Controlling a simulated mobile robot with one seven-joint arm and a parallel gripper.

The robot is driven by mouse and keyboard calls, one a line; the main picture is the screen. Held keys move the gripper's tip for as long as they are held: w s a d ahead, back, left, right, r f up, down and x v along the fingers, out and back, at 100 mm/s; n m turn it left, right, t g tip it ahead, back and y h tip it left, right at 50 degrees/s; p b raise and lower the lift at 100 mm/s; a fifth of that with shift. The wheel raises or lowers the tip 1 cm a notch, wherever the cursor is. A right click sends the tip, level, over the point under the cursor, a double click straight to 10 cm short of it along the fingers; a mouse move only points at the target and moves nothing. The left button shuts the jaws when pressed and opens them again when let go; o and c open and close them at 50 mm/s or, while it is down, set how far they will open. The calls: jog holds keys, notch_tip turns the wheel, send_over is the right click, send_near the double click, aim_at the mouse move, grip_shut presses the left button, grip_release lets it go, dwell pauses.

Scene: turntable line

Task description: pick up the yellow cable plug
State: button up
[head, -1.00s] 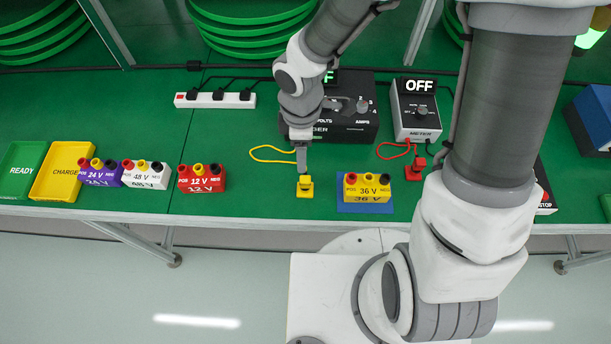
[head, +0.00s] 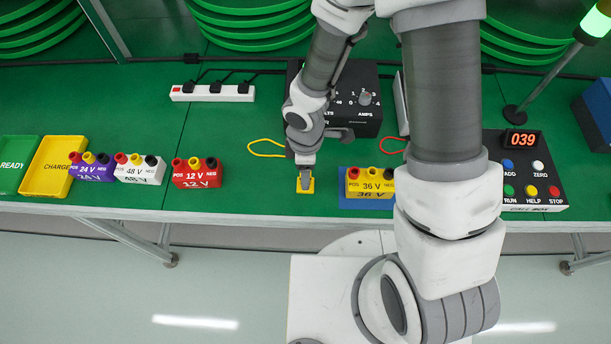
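The yellow cable plug (head: 305,187) sits on the green table near its front edge, left of the yellow 36 V battery. Its yellow cable (head: 264,148) loops out on the table behind and to the left. My gripper (head: 305,182) points down right over the plug, with its fingertips at the plug's top. The fingers hide the upper part of the plug. I cannot tell whether they are closed around it.
The yellow 36 V battery (head: 369,183) stands on a blue mat close to the right. The red 12 V battery (head: 197,173) stands to the left. The black charger box (head: 357,122) is behind. A call box (head: 522,170) is at the right.

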grip_shut()
jog(key=shift+r, duration=0.1)
dwell(0.3)
jog(key=shift+r, duration=0.5)
notch_tip(320, 180, up, 3)
jog(key=shift+w+f+p, duration=0.1)
jog(key=shift+p, duration=0.7)
jog(key=d+r+p, duration=0.2)
jog(key=d+r, duration=0.1)
jog(key=d, duration=0.2)
jog(key=s+d+r+p, duration=0.1)
jog(key=d+r+p, duration=0.1)
jog(key=d+r, duration=0.2)
jog(key=d, duration=0.2)
jog(key=shift+d, duration=0.3)
